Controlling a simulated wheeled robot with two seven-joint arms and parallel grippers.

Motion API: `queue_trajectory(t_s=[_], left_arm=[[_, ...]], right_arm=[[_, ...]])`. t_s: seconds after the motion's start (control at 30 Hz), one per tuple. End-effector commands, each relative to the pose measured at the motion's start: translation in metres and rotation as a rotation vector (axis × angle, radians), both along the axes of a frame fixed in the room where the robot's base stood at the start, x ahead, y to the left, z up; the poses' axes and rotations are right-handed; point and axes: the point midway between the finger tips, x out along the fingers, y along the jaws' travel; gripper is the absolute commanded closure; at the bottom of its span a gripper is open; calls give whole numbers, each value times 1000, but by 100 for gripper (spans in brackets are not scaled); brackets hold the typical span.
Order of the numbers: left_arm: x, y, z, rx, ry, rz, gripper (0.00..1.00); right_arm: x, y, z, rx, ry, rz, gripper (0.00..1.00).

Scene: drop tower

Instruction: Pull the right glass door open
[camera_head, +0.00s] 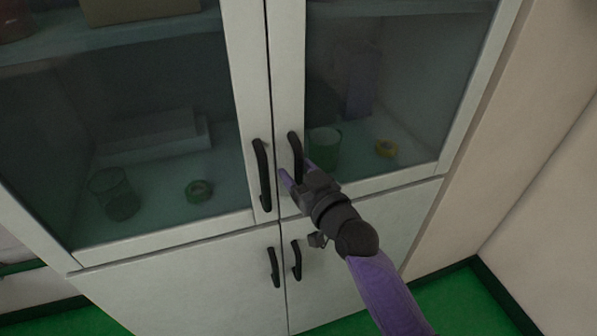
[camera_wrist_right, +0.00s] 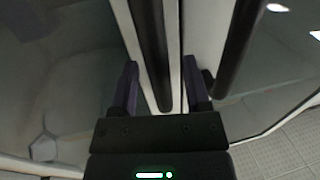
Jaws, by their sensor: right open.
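The right glass door (camera_head: 385,72) of the white cabinet is closed, its frame lined up against the left door. Its black upright bar handle (camera_head: 295,150) is on the left edge of its frame. My right gripper (camera_head: 297,172) is open at this handle, with one purple finger on each side of its lower part. In the right wrist view a dark handle (camera_wrist_right: 150,45) lies between the spread fingers (camera_wrist_right: 161,85). I cannot tell whether a finger touches it. My left gripper is out of view.
The left glass door (camera_head: 150,120) is closed, its handle (camera_head: 262,175) close beside my right gripper. Two lower handles (camera_head: 273,267) (camera_head: 296,260) sit below. Behind the glass are cups and tape rolls. A beige wall stands at right; the green floor (camera_head: 455,305) is clear.

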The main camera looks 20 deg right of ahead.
Motion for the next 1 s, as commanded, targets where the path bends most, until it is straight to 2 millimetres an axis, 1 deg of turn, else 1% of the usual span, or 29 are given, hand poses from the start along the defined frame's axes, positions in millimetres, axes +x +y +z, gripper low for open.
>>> queue_trajectory(t_s=[0.2,0.23,0.27,0.3,0.37,0.4,0.47,0.5,0.53,1.0], left_arm=[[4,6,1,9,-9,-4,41],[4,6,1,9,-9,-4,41],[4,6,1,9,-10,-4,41],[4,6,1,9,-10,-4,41],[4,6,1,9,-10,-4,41],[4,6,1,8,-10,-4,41],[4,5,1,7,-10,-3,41],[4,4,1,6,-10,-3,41],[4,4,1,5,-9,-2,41],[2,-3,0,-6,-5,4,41]], right_arm=[[1,0,0,1,0,0,40],[1,0,0,1,0,0,42],[1,0,0,1,0,0,48],[1,0,0,0,0,0,57],[1,0,0,0,0,0,69],[1,0,0,0,0,0,78],[1,0,0,0,0,0,90],[1,0,0,0,0,0,99],[1,0,0,0,0,0,100],[1,0,0,0,1,0,100]])
